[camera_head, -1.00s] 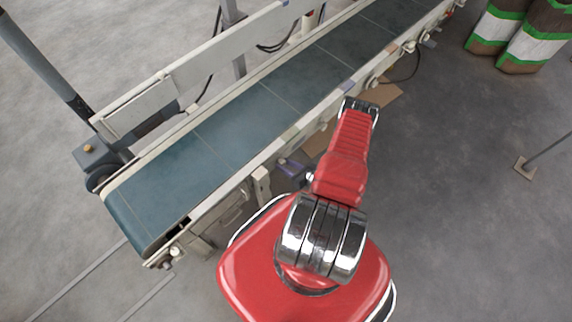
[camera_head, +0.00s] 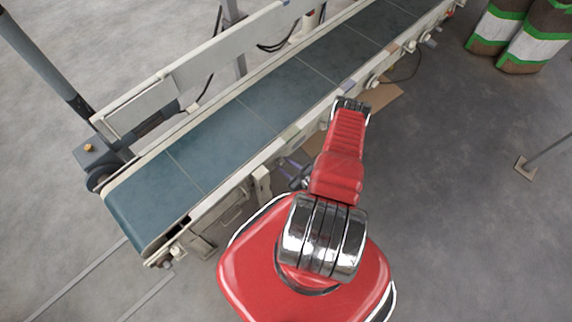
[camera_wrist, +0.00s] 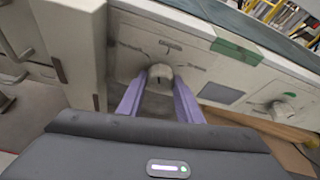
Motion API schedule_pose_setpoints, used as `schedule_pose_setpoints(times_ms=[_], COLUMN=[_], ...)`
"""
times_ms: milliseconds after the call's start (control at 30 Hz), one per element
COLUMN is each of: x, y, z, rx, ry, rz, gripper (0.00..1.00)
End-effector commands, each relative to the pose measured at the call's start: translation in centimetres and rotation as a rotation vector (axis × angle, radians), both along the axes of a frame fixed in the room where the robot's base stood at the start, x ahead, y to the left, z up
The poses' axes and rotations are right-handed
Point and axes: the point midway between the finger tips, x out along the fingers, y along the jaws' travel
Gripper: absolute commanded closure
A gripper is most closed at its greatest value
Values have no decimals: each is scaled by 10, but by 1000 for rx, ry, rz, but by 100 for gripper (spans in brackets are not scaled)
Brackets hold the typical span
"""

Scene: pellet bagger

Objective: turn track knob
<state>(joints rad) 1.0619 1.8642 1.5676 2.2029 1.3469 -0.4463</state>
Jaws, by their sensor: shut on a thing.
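A pale round knob (camera_wrist: 160,74) sits on the grey side panel (camera_wrist: 195,65) of the conveyor in the wrist view, with small printed marks around it that I cannot read. A dark mark shows on its face. My gripper (camera_wrist: 160,80) has its two purple fingers on either side of the knob, shut on it. In the head view my gripper (camera_head: 289,167) is at the near side of the conveyor (camera_head: 225,137), partly hidden by the frame and my red arm. The knob cannot be made out in that view.
A second knob (camera_wrist: 284,108) is on the panel to the right, below green tape (camera_wrist: 236,51). A pale post (camera_wrist: 78,45) stands close on the left. Cardboard (camera_head: 383,98) lies under the conveyor. Striped sacks (camera_head: 535,38) stand at the upper right, with clear floor before them.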

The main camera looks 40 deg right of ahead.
Motion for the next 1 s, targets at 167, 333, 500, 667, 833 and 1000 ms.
schedule_pose_setpoints(times_ms=[167, 333, 500, 667, 833, 1000], x=[1, 1, 1, 1, 1, 1], y=[-1, 0, 0, 0, 0, 1], z=[0, 1, 1, 1, 1, 0], rx=[-81, -117, -124, -123, -122, -121], ry=[-4, -6, -6, -7, -6, -5], rz=[-1, 0, 0, 1, 1, 1], gripper=[90, 90, 90, 90, 60, 49])
